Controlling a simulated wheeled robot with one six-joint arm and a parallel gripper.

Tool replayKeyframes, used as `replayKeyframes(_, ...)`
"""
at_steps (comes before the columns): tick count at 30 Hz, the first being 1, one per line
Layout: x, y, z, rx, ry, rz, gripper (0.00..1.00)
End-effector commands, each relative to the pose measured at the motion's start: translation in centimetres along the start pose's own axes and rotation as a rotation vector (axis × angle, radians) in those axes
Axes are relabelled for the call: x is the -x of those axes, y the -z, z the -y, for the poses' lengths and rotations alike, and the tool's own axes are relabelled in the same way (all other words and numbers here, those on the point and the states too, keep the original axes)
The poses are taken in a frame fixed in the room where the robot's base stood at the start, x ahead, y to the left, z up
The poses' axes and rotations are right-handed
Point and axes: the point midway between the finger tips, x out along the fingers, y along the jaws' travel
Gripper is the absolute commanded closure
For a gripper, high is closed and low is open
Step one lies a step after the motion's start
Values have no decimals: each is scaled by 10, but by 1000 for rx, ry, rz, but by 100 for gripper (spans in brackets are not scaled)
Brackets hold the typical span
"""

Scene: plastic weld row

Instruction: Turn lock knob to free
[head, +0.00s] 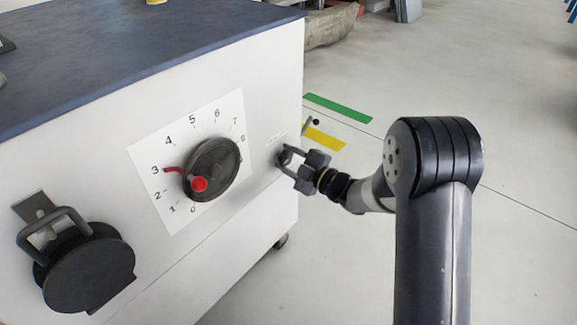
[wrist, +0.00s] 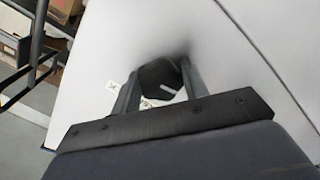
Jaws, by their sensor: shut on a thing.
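The lock knob (wrist: 158,76) is small and dark with a pale line on its face, on the white side panel of the cabinet. My gripper (wrist: 157,80) is shut on it, one finger on each side, in the wrist view. In the head view my gripper (head: 286,161) reaches the panel right of the dial, and its fingers partly hide the knob. Small label marks show beside the knob in the wrist view; I cannot read which position the pale line points to.
A black dial (head: 217,160) with a red handle and red pointer near 3 sits on a white numbered plate (head: 167,161). A dark round cover (head: 90,274) with a handle is at lower left. The blue cabinet top (head: 130,45) is above.

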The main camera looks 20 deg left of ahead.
Motion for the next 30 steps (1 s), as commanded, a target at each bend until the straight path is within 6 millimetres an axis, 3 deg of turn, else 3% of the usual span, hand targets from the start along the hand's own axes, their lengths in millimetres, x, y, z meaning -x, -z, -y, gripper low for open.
replayKeyframes(15,0,1,0,446,2,0,81)
replayKeyframes(30,0,1,0,636,2,-1,81)
